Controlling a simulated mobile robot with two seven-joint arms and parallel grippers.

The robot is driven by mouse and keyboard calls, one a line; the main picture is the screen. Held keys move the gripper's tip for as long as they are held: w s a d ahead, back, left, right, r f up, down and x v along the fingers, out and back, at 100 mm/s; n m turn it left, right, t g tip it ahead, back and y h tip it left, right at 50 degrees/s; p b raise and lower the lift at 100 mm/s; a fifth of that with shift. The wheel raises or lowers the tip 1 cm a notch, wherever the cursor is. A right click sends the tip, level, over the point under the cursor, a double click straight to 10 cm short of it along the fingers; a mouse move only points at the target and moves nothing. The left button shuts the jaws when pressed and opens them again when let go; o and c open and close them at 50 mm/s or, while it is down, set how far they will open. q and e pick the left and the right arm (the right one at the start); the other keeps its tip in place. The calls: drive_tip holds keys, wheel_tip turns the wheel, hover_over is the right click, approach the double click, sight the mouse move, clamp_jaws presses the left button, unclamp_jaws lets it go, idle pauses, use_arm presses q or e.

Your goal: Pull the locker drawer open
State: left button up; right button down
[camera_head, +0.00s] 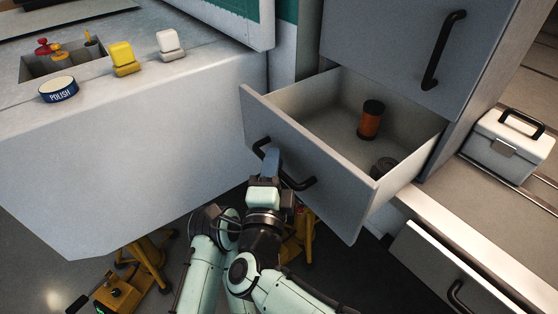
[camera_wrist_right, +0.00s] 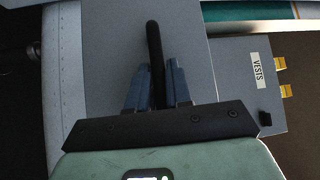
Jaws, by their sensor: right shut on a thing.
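The grey locker drawer (camera_head: 310,160) stands pulled out from the locker in the head view, its inside showing. An orange-brown spool (camera_head: 370,119) stands in it, and a dark coil (camera_head: 384,168) lies near its right side. My right gripper (camera_head: 271,163) is at the drawer front, shut on the black bar handle (camera_head: 299,184). In the right wrist view the blue fingers (camera_wrist_right: 158,88) are on either side of the black handle (camera_wrist_right: 154,50). My left gripper cannot be made out in either view.
A grey bench on the left bears a polish tin (camera_head: 58,90), a yellow block (camera_head: 123,58) and a white block (camera_head: 170,45). A closed drawer (camera_head: 400,50) is above. A white toolbox (camera_head: 509,146) stands at right. Yellow stands (camera_head: 145,262) are on the floor below.

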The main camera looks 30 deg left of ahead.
drive_tip(key=c, duration=1.2)
unclamp_jaws()
drive_tip(key=shift+o, duration=0.2)
use_arm(q)
drive_tip(key=shift+w+a+f+b, duration=0.25)
drive_tip(key=shift+w+f+b, duration=0.15)
drive_tip(key=shift+w, duration=0.15)
use_arm(e)
drive_tip(key=v, duration=1.3)
drive_tip(key=shift+s, duration=0.2)
